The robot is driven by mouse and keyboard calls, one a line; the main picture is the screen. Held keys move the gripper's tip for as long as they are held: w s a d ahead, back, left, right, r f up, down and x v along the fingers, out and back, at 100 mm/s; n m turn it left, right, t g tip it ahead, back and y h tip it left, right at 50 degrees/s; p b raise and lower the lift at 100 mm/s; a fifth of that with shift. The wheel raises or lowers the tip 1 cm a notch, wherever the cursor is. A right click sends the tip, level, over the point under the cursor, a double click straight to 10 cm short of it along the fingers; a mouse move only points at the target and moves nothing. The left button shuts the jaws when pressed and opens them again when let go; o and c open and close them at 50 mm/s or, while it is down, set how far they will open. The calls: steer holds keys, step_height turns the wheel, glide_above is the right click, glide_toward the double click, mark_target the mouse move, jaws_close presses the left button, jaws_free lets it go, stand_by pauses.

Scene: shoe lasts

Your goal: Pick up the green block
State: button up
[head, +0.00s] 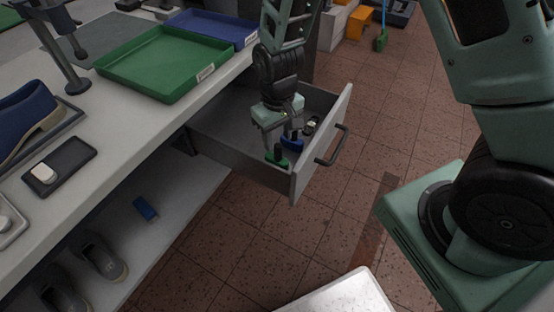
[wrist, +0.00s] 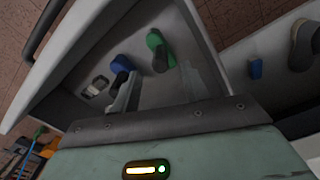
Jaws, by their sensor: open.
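The green block (head: 277,161) lies in the open grey drawer, near its front left part, with a dark part standing up from it. In the wrist view the green block (wrist: 155,40) shows beyond the fingers, next to a dark grey-blue part. My gripper (head: 282,134) is open and reaches down into the drawer, above and just behind the green block. No contact with the block is visible.
A blue piece (head: 292,142) lies close beside the green block, and a small dark and pale item (head: 312,124) sits farther right. The drawer's walls (head: 243,174) enclose them. A green tray (head: 150,75) and a blue tray (head: 212,27) stand on the bench. A blue block (head: 145,208) lies on the lower shelf.

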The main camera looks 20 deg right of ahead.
mark_target(277, 144)
step_height(277, 144, down, 5)
steer(key=shift+a+f, duration=0.1)
stand_by(0.3)
jaws_close()
